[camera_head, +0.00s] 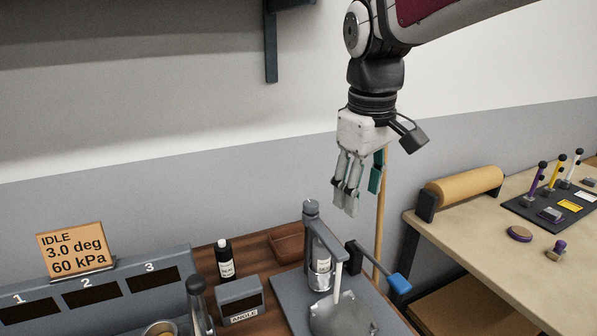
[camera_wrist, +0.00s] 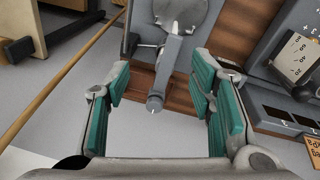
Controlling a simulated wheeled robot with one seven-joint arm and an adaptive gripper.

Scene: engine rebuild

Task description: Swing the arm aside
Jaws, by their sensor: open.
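My gripper (camera_head: 362,196) hangs fingers down above and to the right of a grey fixture (camera_head: 376,312) on the bench. Its teal-padded fingers are apart and empty. A grey plate-like part (camera_head: 342,316) lies low on the base, cut by the picture's bottom edge. In the wrist view the fixture's post top (camera_wrist: 155,102) shows between my open fingers (camera_wrist: 160,84), below them; I cannot tell the exact gap.
A black bottle (camera_head: 225,259), a grey "ANGLE" box (camera_head: 241,299) and a brown tray (camera_head: 287,245) stand left of the fixture. The display (camera_head: 76,249) reads IDLE, 3.0 deg, 60 kPa. A wooden pole (camera_head: 381,215) stands behind my gripper. A second table (camera_head: 487,250) is at right.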

